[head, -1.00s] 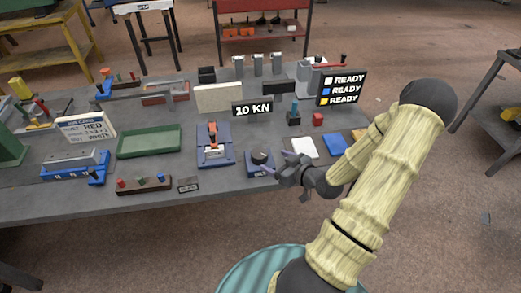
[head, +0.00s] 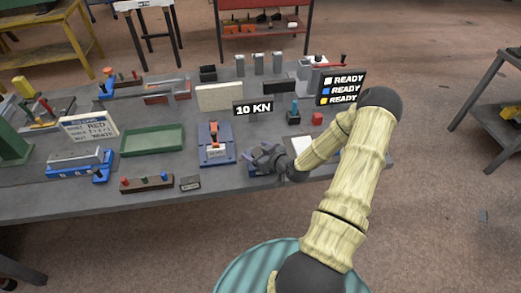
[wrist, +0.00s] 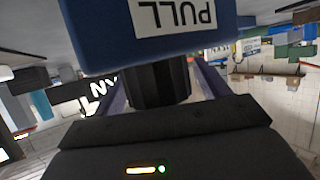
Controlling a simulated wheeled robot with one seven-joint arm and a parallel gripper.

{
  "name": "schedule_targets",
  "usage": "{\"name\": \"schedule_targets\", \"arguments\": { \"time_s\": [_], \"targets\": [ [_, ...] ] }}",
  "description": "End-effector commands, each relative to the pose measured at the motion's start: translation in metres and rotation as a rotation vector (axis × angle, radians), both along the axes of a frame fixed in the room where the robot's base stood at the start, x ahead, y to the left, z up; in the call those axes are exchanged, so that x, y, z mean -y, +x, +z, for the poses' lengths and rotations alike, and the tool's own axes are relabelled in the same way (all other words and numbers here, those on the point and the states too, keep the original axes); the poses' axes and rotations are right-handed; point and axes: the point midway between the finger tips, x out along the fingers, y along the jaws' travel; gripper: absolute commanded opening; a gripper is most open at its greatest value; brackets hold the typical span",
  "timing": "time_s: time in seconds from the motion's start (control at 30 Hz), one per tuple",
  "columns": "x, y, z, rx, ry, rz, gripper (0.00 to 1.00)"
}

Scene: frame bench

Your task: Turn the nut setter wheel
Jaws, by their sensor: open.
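The nut setter wheel looks like a black ribbed knob (wrist: 155,84) in the wrist view, on a blue block (wrist: 150,50) with an upside-down white label that seems to read PULL. In the head view my gripper hides the knob, and only a little of the blue block (head: 256,171) shows. My gripper (head: 259,156) is open at the front of the bench. In the wrist view its two blue-grey fingers (wrist: 159,88) stand on either side of the knob. I cannot tell whether they touch it.
A blue fixture with an orange part (head: 215,145) stands just left of my gripper. A 10 KN sign (head: 253,109) and a READY board (head: 341,88) stand behind. A green tray (head: 152,140) is further left.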

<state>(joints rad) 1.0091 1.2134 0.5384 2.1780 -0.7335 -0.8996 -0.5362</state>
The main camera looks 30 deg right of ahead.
Motion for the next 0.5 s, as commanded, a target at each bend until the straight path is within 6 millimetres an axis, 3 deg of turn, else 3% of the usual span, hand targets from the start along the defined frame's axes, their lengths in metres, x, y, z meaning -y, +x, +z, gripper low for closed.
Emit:
{"name": "schedule_targets", "arguments": {
  "time_s": [0.03, 0.27, 0.5],
  "targets": [
    [-0.0003, 0.0000, 0.0001, 0.000, 0.000, 0.001, 0.73],
    [-0.0008, -0.0001, 0.0002, 0.000, 0.001, 0.002, 0.30],
    [-0.0022, 0.0001, -0.0002, 0.000, 0.003, -0.017, 0.30]
  ]
}}
